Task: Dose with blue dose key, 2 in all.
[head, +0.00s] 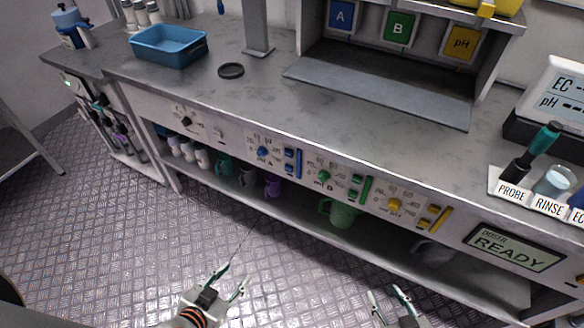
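The blue control group on the bench's front panel has a round blue knob (263,152), two small stacked blue keys (289,160) and a tall blue bar (299,163) to their right. I cannot tell from their labels which part is the dose key. My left gripper (234,276) is open and empty, low over the floor, below the panel and apart from it. My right gripper (385,291) is open and empty near the bottom edge, also apart from the panel. A display (515,250) at the panel's right reads "DOSER READY".
Green keys (355,186) and yellow keys (428,216) sit further right on the panel. A lower shelf holds several cups and a green jug (338,212). A blue tray (169,46) and a probe stand (510,190) are on the bench top. Floor before the bench is clear.

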